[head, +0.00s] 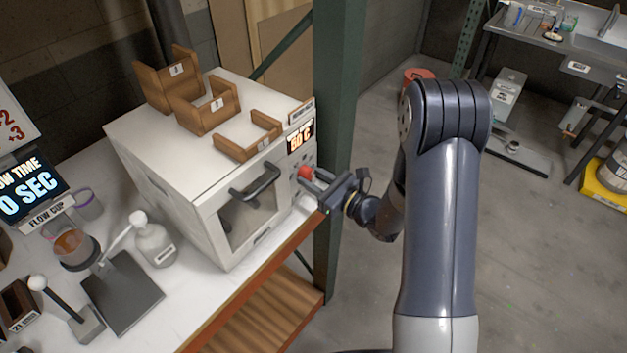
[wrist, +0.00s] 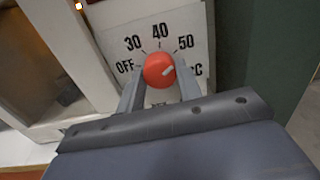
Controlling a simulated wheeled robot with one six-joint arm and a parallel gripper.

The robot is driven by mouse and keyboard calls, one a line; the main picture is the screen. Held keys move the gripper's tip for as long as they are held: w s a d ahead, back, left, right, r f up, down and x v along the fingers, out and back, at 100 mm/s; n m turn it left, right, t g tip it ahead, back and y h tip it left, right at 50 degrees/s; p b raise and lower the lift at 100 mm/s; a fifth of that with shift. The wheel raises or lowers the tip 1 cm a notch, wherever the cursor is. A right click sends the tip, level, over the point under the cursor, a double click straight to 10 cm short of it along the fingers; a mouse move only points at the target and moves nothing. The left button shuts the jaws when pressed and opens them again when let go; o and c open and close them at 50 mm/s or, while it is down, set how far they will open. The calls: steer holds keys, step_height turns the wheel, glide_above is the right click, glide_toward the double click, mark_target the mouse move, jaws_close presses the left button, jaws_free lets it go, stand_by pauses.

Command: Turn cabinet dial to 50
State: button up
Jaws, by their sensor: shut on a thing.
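The cabinet dial is a round red knob (head: 304,172) on the right of the white cabinet's front (head: 225,215). In the wrist view the red knob (wrist: 155,66) sits below the printed marks OFF, 30, 40 and 50 (wrist: 185,42). Its white pointer line is turned to the right and slightly up, to the 50 side of the scale. My gripper (head: 312,179) is shut on the knob, with one finger on each side, as the wrist view also shows (wrist: 160,76). The orange display (head: 300,139) above reads 50 or 60 C; the first digit is unclear.
A dark door handle (head: 255,182) sticks out left of the knob. A green post (head: 338,120) stands close on the right. Wooden holders (head: 208,112) sit on the cabinet. A white bottle (head: 154,243) and flow cup items stand on the bench to the left.

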steer(key=o, duration=1)
steer(key=b+v, duration=0.3)
steer(key=v, duration=0.7)
steer(key=shift+s+d, duration=0.25)
steer(key=shift+s, duration=0.05)
steer(key=p+x, duration=0.3)
steer(key=x, duration=0.7)
steer(key=shift+w+a, duration=0.3)
